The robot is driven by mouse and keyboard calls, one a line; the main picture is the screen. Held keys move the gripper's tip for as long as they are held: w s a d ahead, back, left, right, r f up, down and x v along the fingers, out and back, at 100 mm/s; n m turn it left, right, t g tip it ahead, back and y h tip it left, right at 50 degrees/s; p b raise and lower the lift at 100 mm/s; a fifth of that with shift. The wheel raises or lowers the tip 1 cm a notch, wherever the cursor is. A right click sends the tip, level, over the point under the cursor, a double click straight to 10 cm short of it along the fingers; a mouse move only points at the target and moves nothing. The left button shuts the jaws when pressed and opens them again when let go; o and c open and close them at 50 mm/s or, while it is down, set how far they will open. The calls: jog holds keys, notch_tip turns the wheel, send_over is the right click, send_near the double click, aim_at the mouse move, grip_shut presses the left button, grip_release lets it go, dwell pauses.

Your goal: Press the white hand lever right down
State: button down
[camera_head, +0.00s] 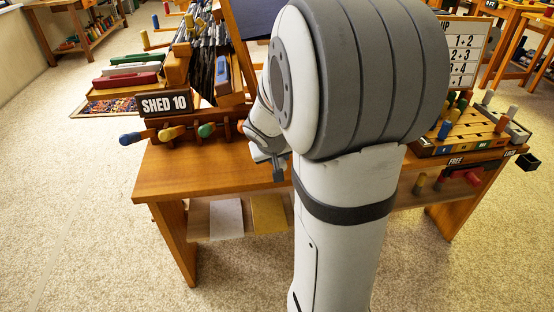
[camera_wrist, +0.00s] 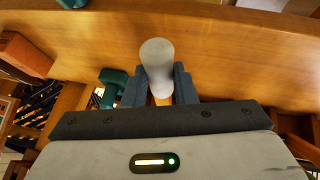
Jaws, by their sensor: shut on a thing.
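The white hand lever's knob (camera_wrist: 156,56) shows in the wrist view, pale and rounded, with a yellowish shaft below it. My gripper (camera_wrist: 158,88) has its two dark fingers on either side of the knob and is shut on it. In the head view my gripper (camera_head: 277,172) shows only in part, low at the front edge of the loom bench, and my arm hides the white lever there. How far down the lever is tilted I cannot tell.
Blue (camera_head: 130,138), yellow (camera_head: 170,133) and green (camera_head: 207,131) levers stick out left of my gripper, under the SHED 10 sign (camera_head: 164,104). The green knob (camera_wrist: 113,84) is close beside my finger. The wooden bench top (camera_head: 180,175) is bare at front left. A peg board (camera_head: 460,135) stands at right.

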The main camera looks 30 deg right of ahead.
jog(key=c, duration=1.2)
grip_release()
jog(key=shift+o, duration=0.2)
jog(key=p+v, duration=0.2)
jog(key=v, duration=0.5)
jog(key=shift+s+a+r+p, duration=0.15)
jog(key=shift+a+r+p, duration=0.05)
jog(key=shift+r+p, duration=0.1)
jog(key=shift+r, duration=0.1)
jog(key=s+a+r+n+y+p, duration=0.1)
jog(key=s+a+r+p, duration=0.3)
jog(key=r+p, duration=0.3)
jog(key=s+a+r+n+g+y+p, duration=0.1)
jog(key=s+a+r+y+p, duration=0.1)
jog(key=s+a+r+p, duration=0.3)
jog(key=s+a+r+n+g+y+p, duration=0.1)
jog(key=s+a+r+p, duration=0.4)
jog(key=r+p, duration=0.6)
jog(key=shift+s+a+r+y, duration=0.25)
jog(key=shift+s+r+y, duration=0.05)
jog(key=shift+s+r, duration=0.25)
